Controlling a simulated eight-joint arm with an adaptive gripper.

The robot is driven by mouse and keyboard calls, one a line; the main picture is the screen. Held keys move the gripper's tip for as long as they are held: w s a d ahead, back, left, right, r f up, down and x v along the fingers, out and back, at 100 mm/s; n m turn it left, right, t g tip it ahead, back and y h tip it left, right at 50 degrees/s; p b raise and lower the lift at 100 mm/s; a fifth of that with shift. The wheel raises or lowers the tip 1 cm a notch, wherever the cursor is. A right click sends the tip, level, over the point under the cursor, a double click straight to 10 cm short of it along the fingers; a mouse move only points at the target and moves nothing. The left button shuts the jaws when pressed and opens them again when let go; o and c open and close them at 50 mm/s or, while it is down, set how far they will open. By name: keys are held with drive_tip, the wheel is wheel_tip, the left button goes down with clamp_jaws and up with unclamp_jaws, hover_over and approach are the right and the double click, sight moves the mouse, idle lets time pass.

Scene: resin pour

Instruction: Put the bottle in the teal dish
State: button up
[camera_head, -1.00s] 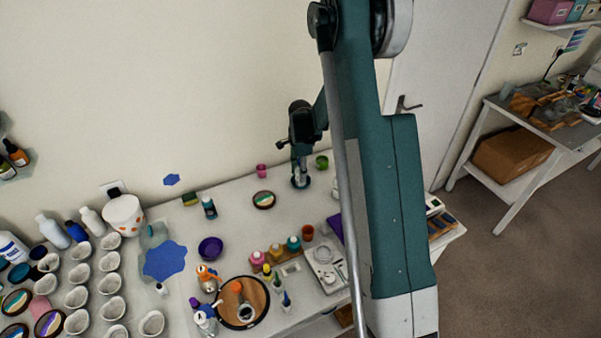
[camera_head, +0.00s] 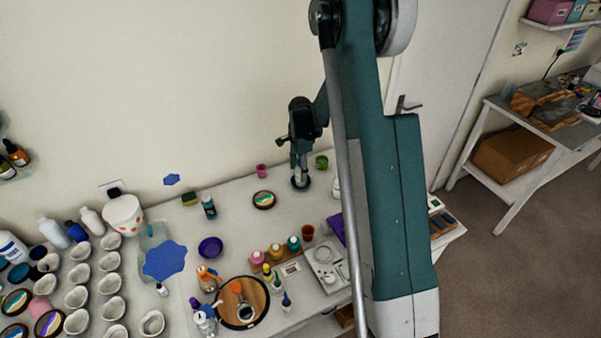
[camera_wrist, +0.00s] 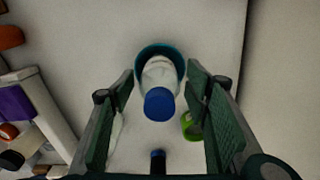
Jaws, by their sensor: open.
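The white bottle (camera_wrist: 160,76) with a blue cap (camera_wrist: 159,104) appears to stand upright inside the teal dish (camera_wrist: 172,52), whose rim curves around its base in the wrist view. In the head view the pale bottle (camera_head: 301,173) and the dark teal dish (camera_head: 301,186) show small, right below my gripper (camera_head: 300,158). My gripper also shows in the wrist view (camera_wrist: 160,74), with its green fingers open, one on each side of the bottle. Gaps show between the fingers and the bottle, so they look apart from it.
A green cup (camera_head: 321,162) stands close right of the dish, and a pink cup (camera_head: 261,171) stands to the left. A round multicoloured piece (camera_head: 264,200) lies in front-left. Several jars and a purple bowl (camera_head: 210,247) are farther forward. The wall is close behind.

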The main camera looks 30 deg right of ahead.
wheel_tip(320, 180, up, 11)
drive_tip(key=shift+f+b, duration=0.15)
drive_tip(key=shift+b, duration=0.25)
idle(0.5)
drive_tip(key=shift+s+a+r, duration=0.25)
drive_tip(key=shift+a+r, duration=0.05)
drive_tip(key=shift+r, duration=0.25)
drive_tip(key=s+a+r+n+t, duration=0.2)
drive_tip(key=s+a+r+n, duration=0.35)
drive_tip(key=s+r, duration=0.3)
drive_tip(key=s+a+r+n+t, duration=0.1)
drive_tip(key=s+a+r+n, duration=0.3)
drive_tip(key=s+a+r, duration=0.35)
drive_tip(key=s+a+r+n+t, duration=0.1)
drive_tip(key=s+a+n, duration=0.1)
drive_tip(key=s, duration=0.5)
drive_tip(key=s+a+r+n+t, duration=0.1)
drive_tip(key=s+a+n, duration=0.1)
drive_tip(key=s+n, duration=0.3)
drive_tip(key=s+a+r+n+t, duration=0.1)
drive_tip(key=s+a+n+t, duration=0.1)
drive_tip(key=s, duration=0.8)
drive_tip(key=shift+s+a+n, duration=0.4)
drive_tip(key=shift+n, duration=0.25)
